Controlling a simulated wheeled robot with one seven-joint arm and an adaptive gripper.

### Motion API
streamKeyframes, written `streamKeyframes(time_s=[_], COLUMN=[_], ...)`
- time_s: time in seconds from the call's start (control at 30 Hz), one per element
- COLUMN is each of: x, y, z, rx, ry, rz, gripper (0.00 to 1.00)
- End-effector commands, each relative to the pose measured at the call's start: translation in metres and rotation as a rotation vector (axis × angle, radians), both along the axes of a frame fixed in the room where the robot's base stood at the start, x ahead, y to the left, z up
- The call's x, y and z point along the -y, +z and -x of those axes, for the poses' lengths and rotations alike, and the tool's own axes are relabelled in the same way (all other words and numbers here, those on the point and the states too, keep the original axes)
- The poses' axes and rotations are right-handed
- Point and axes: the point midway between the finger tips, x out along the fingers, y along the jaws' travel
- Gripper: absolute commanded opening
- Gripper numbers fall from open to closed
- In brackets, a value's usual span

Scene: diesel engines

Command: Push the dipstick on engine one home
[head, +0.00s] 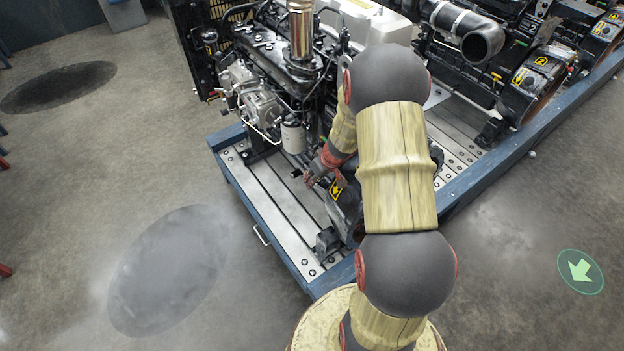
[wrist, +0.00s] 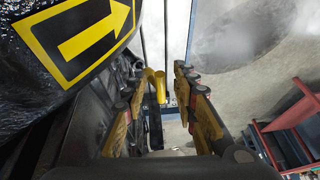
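The dipstick shows as a yellow handle (wrist: 158,88) in the wrist view. It lies between the two fingers of my gripper (wrist: 160,98), with a visible gap on each side, so the gripper looks open around it. In the head view my gripper (head: 306,178) is low at the near end of the engine (head: 272,50), above the slatted deck. The dipstick cannot be made out there, and how far it sits in its tube is hidden.
A black part with a yellow arrow label (wrist: 85,35) stands close on the left in the wrist view. The blue-edged skid (head: 262,205) carries the engine. Another engine (head: 525,85) stands at right. Open floor (head: 90,180) lies left; red-and-blue racks (wrist: 290,125) show at lower right.

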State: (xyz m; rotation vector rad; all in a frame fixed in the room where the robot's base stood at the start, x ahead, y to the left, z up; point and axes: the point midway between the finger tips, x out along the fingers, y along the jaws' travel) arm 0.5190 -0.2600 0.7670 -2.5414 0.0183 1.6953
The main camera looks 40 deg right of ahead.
Motion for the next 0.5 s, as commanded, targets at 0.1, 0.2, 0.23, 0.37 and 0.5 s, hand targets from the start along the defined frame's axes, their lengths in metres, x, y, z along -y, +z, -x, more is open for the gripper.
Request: streamKeyframes(time_s=[0.1, 0.2, 0.23, 0.37, 0.5], x=[0.0001, 0.0000, 0.0000, 0.0000, -0.0001], y=[0.0003, 0.0004, 0.0004, 0.0004, 0.0003], z=[0.0001, 0.0001, 0.0001, 0.0001, 0.0001], rx=[0.000, 0.000, 0.000, 0.000, 0.000], ry=[0.000, 0.000, 0.000, 0.001, 0.001], rz=[0.000, 0.000, 0.000, 0.000, 0.000], gripper=[0.28, 0.28, 0.26, 0.19, 0.11])
